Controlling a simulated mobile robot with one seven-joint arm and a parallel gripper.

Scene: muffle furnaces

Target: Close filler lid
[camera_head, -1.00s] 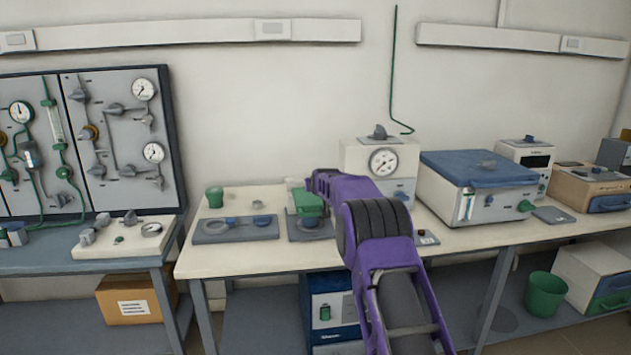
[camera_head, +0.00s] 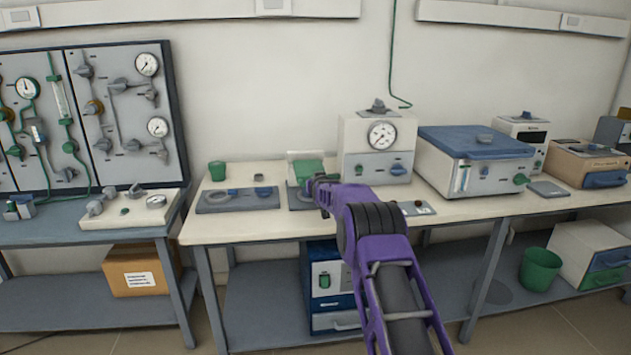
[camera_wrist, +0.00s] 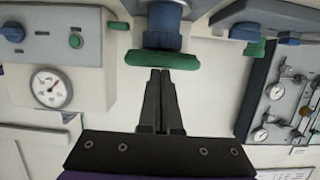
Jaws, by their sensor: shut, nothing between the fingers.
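A green part (camera_head: 308,168), which I take to be the filler lid, shows above the dark tray (camera_head: 301,203) beside the gauge box. My gripper (camera_head: 318,186) is just in front of this spot and hides part of it. In the wrist view, which looks upside down, my gripper (camera_wrist: 161,72) has its two black fingers together and empty. Its tips are right at a green-edged piece (camera_wrist: 162,60) with a blue body (camera_wrist: 163,38). I cannot tell whether they touch, nor whether this piece is the lid.
The gauge box (camera_head: 378,148) stands right of my gripper, and the blue-topped furnace (camera_head: 476,175) further right. Left are a dark tray with a ring and blue knob (camera_head: 238,204), and a green cup (camera_head: 217,170). The bench front edge is clear at left.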

